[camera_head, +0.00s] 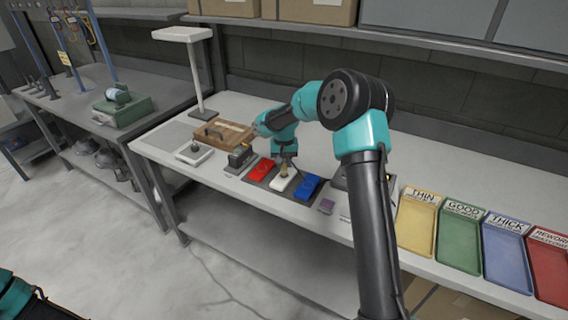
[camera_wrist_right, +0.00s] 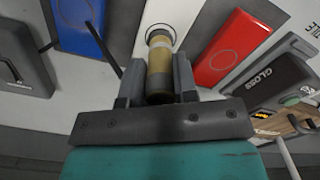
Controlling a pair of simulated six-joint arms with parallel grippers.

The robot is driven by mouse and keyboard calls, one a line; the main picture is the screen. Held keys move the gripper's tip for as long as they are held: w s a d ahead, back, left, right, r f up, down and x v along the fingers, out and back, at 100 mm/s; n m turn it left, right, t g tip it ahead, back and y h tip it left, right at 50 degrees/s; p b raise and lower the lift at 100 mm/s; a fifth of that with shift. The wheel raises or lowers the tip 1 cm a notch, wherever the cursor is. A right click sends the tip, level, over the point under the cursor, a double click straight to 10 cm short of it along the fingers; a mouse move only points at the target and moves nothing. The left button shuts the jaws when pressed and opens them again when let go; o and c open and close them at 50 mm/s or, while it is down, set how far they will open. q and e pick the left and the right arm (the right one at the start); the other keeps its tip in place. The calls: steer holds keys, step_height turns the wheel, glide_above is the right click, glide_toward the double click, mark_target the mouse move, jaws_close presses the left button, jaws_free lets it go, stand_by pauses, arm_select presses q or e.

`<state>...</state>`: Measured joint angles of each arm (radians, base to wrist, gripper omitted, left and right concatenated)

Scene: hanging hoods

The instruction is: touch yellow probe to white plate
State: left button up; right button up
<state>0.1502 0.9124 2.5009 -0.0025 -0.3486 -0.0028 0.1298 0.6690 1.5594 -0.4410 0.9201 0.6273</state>
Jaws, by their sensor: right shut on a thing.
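My right gripper (camera_head: 287,158) is shut on the yellow probe (camera_head: 284,171), a short tan-yellow cylinder with a dark band, and points it down over the white plate (camera_head: 279,185). In the right wrist view the probe (camera_wrist_right: 160,63) sits between the two fingers (camera_wrist_right: 158,88). Its far end lies within the ring marked on the white plate (camera_wrist_right: 186,12). I cannot tell whether the tip touches the plate or hovers just above it. The white plate lies between a red plate (camera_head: 261,170) and a blue plate (camera_head: 306,187). My left gripper is out of view.
A dark instrument labelled GLOSS (camera_wrist_right: 270,84) stands beside the red plate. A wooden case (camera_head: 222,134) and a lamp (camera_head: 200,75) are farther left. Trays, including THIN (camera_head: 417,222) and GOOD (camera_head: 460,235), line the bench at right.

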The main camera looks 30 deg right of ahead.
steer(key=shift+r, duration=3.2)
steer(key=s+a+f+n, duration=0.1)
steer(key=s+a+n, duration=0.2)
steer(key=a, duration=0.8)
steer(key=s+a+f+n, duration=0.1)
steer(key=a+f+n, duration=0.1)
steer(key=a+f, duration=0.9)
step_height(320, 180, down, 18)
steer(key=s+d, duration=0.1)
steer(key=d, duration=0.1)
steer(key=shift+s+n, duration=0.25)
steer(key=shift+n, duration=0.05)
steer(key=shift+r, duration=0.1)
